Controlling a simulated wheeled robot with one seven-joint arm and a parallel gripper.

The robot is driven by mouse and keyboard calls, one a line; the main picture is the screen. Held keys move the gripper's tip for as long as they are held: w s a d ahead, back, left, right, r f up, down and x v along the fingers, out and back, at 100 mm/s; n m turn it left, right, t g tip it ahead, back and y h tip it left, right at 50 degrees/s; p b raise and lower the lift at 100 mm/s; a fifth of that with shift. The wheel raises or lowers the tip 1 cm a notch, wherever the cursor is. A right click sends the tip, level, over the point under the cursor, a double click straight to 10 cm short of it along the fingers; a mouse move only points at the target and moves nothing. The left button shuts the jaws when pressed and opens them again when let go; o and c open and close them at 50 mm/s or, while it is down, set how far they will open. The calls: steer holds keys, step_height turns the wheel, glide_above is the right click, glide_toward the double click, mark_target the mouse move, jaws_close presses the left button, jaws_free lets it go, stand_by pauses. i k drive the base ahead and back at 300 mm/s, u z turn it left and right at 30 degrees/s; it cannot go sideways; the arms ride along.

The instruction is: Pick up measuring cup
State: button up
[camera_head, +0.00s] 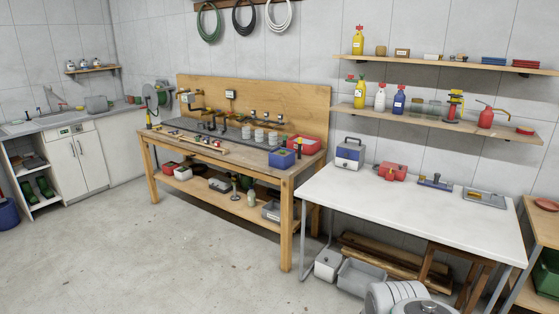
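I cannot pick out a measuring cup for certain at this distance. Several small pale, cup-like containers (259,136) stand on the grey mat of the wooden workbench (288,180). Greyish see-through vessels (418,106) stand on the lower wall shelf at the right. A grey-green round pot (96,104) sits on the sink counter at the left. A pale rounded part of my own body shows at the bottom right edge. My gripper's fingers are not in view.
A white table (410,213) holds a blue-white cooler box (349,153), a red item (391,171) and trays. Grey bins (361,277) and planks lie under it. A blue bin (281,158) and a red bin (303,146) sit on the workbench. The concrete floor (150,255) in front is clear.

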mark_target(259, 133)
steer(key=u, duration=0.15)
steer(key=i, duration=2.6)
steer(key=u, duration=0.95)
steer(key=i, duration=0.75)
steer(key=u, duration=0.9)
steer(key=i, duration=2.25)
steer(key=z, duration=1.6)
steer(key=i, duration=1.05)
steer(key=z, duration=0.5)
